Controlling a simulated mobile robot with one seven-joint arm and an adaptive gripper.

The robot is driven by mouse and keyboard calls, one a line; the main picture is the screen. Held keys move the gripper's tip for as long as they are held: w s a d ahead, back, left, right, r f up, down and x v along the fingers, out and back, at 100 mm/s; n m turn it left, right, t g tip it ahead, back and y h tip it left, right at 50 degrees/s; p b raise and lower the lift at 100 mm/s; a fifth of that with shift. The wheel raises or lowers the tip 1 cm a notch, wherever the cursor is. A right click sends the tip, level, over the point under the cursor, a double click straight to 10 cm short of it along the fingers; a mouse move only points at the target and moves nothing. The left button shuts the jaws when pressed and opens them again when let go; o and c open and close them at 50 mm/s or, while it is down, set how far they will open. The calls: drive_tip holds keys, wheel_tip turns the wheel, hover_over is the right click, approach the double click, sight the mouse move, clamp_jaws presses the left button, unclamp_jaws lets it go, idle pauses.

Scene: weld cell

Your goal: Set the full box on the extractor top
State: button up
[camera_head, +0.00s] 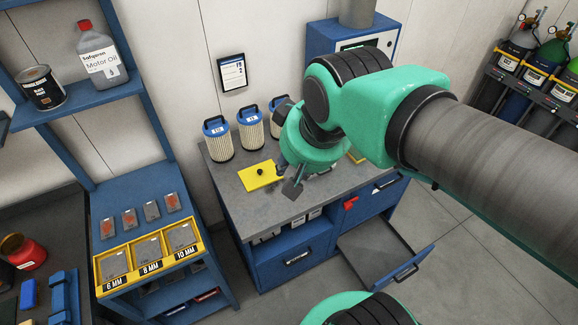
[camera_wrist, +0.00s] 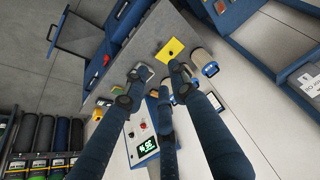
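The extractor (camera_head: 330,38) is a blue cabinet with a light front and a round duct rising from its top, at the back behind my arm. In the wrist view the extractor (camera_wrist: 130,147) shows its lit green display, partly behind my fingers. My gripper (camera_head: 290,180) is above the workbench, near the yellow mat. In the wrist view its dark fingers (camera_wrist: 155,85) are spread apart, with nothing clearly held. A grey flat patch shows at one fingertip; I cannot tell whether it is a pad or an object. I cannot pick out the full box.
The workbench (camera_head: 228,182) carries a yellow mat (camera_head: 258,177) with a black knob and filter cartridges (camera_head: 251,130). An open drawer (camera_head: 385,255) juts from its front. A blue rack at left holds yellow bins (camera_head: 150,265). Gas cylinders (camera_head: 515,62) stand at right.

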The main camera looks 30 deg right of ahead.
drive_tip(key=s, duration=0.1)
drive_tip(key=s+a+n, duration=0.1)
drive_tip(key=s, duration=0.1)
drive_tip(key=shift+f, duration=0.15)
wheel_tip(320, 180, down, 18)
drive_tip(key=b, duration=1.7)
drive_tip(key=shift+r+b, duration=0.2)
drive_tip(key=shift+b, duration=0.15)
